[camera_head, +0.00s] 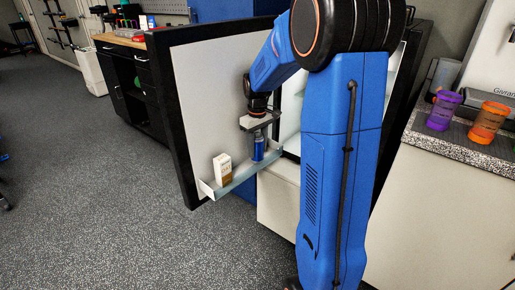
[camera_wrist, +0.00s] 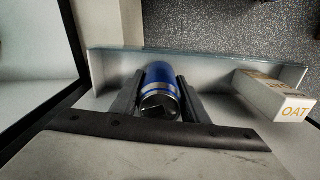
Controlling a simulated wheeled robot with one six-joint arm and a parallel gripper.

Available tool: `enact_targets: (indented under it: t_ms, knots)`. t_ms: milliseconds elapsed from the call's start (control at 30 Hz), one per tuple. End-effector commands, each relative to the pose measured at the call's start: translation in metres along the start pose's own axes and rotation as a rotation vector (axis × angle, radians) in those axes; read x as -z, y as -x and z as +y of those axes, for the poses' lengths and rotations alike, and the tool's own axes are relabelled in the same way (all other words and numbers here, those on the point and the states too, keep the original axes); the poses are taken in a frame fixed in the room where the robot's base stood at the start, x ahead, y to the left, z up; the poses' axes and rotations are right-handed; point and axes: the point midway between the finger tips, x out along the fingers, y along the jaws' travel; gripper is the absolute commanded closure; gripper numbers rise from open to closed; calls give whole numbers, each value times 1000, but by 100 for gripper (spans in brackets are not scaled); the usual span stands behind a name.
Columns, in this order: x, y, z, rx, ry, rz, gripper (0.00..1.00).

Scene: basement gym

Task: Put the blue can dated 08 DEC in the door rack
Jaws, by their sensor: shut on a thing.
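A blue can (camera_head: 258,150) is upright between the fingers of my gripper (camera_head: 259,134). In the wrist view the blue can (camera_wrist: 160,84) shows its silver end, with a dark finger on each side. No date is readable. The door rack (camera_head: 240,178) is a shallow, pale shelf low on the inside of the open fridge door. The can is at the right part of the rack; whether its base touches the rack floor I cannot tell. The rack's long wall (camera_wrist: 215,69) runs just beyond the can in the wrist view.
A white and brown carton (camera_head: 222,170) stands in the rack left of the can; in the wrist view the carton (camera_wrist: 270,96) reads "OAT". The open door (camera_head: 190,110) is left of my arm. Purple (camera_head: 443,110) and orange (camera_head: 488,122) cups stand on the right counter.

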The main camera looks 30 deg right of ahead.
Motion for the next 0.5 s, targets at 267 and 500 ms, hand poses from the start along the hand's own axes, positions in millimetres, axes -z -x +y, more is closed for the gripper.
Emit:
enact_targets:
  t_ms: [267,500]
  knots:
    - [0,-2,0,0,0,0,94]
    - [0,-2,0,0,0,0,41]
